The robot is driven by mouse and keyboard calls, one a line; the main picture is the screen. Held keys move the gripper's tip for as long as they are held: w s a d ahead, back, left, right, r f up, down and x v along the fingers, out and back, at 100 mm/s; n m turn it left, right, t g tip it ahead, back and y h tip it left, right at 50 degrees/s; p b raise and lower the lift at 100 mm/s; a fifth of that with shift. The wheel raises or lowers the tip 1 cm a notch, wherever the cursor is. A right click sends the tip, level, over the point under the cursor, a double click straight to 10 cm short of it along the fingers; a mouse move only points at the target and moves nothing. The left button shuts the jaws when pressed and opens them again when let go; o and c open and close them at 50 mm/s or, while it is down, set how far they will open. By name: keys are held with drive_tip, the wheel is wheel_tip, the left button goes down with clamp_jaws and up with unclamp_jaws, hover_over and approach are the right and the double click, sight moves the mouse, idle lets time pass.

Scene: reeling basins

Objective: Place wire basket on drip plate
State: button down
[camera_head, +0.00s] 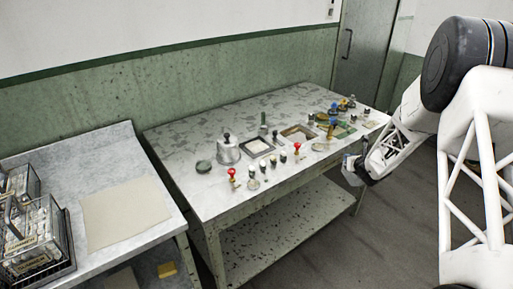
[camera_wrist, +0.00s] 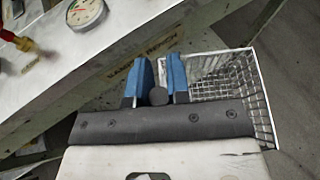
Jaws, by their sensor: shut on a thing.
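My gripper (camera_wrist: 161,68) has blue fingers and is shut on a white wire basket (camera_wrist: 262,92), whose mesh shows right of the fingers in the wrist view. The exact part gripped is hidden. In the head view my gripper (camera_head: 353,170) is small, just off the workbench's right front side, and the basket is hard to make out there. A flat beige plate (camera_head: 125,212) lies bare on the left table, far from my gripper. It may be the drip plate, but I cannot be sure.
Wire baskets with white contents (camera_head: 38,238) stand left of the beige plate. The workbench (camera_head: 185,150) carries several small tools, red-knobbed pieces and a grey metal vessel (camera_head: 227,152). A gauge (camera_wrist: 86,12) lies near its edge. A narrow gap separates both tables.

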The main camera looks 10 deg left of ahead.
drive_tip(key=shift+s+f, duration=0.3)
drive_tip(key=shift+f, duration=0.45)
drive_tip(key=d+f, duration=0.1)
drive_tip(key=d, duration=0.1)
drive_tip(key=d+f, duration=0.1)
drive_tip(key=d, duration=0.1)
drive_tip(key=shift+s+f, duration=0.3)
drive_tip(key=shift+s, duration=0.05)
drive_tip(key=shift+s+d+f, duration=0.1)
drive_tip(key=shift+d+f, duration=0.25)
drive_tip(key=shift+d, duration=0.75)
drive_tip(key=w+a+r+n+g+y, duration=0.1)
drive_tip(key=w+a+r+n+y, duration=0.1)
drive_tip(key=a+r, duration=1.1)
drive_tip(key=w+a+r+n+y, duration=0.1)
drive_tip(key=a+r, duration=0.8)
drive_tip(key=r, duration=0.8)
drive_tip(key=s+a+n+g+y, duration=0.25)
drive_tip(key=s+a, duration=0.25)
drive_tip(key=a, duration=0.6)
drive_tip(key=s+a+f+n+g+y, duration=0.2)
drive_tip(key=s+a+f+n+g, duration=0.2)
drive_tip(key=s+a+f, duration=0.6)
drive_tip(key=shift+s+a+f, duration=0.35)
drive_tip(key=shift+s+a, duration=0.1)
drive_tip(key=shift+a, duration=0.35)
